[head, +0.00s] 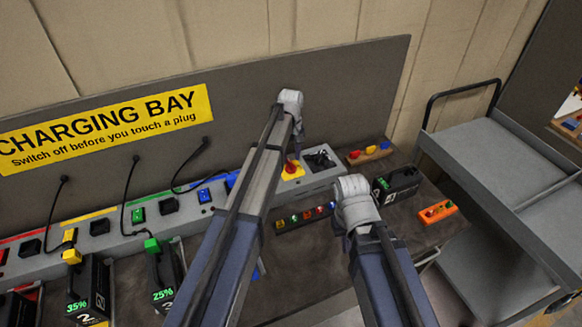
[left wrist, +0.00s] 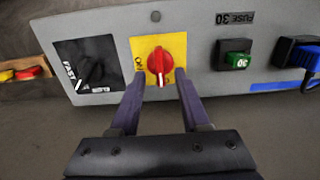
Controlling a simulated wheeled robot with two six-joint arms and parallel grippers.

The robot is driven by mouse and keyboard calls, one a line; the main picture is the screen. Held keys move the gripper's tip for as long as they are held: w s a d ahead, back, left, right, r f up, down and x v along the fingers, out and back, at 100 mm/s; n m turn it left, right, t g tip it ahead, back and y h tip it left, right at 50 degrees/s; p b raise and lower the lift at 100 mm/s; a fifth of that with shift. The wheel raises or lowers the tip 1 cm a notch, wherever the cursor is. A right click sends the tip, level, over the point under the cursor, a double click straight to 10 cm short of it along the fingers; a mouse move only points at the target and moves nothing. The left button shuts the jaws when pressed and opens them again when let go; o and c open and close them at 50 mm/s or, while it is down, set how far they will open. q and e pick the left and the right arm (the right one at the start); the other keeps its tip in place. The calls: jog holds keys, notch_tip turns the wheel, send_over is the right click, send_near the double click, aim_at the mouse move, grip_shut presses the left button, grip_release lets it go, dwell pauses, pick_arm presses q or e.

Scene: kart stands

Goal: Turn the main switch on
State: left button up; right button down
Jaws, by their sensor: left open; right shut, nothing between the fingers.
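The main switch is a red knob (left wrist: 160,61) on a yellow plate (left wrist: 174,43) in the left wrist view. Its white mark points down in that picture, and small lettering, apparently ON, is left of it. In the head view the red knob (head: 291,167) sits on the grey panel, just below my left wrist. My left gripper (left wrist: 158,76) is open, with one finger on each side of the knob; I cannot tell whether they touch it. My right arm ends over the bench in the head view, and its fingers are hidden behind its wrist.
A black FAST selector (left wrist: 88,68) is left of the switch in the left wrist view; a green fuse switch (left wrist: 237,61) and a blue plug (left wrist: 305,58) are right. In the head view, batteries (head: 87,292) stand left, an orange block (head: 438,211) lies right, and a grey cart (head: 480,150) stands beyond.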

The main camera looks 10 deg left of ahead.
aim_at(291, 167)
pick_arm(q)
jog(key=shift+f+b, duration=0.9)
jog(key=shift+f, duration=0.5)
pick_arm(e)
notch_tip(291, 167, down, 3)
jog(key=shift+r, duration=0.15)
pick_arm(q)
jog(key=shift+c, duration=0.3)
grip_shut()
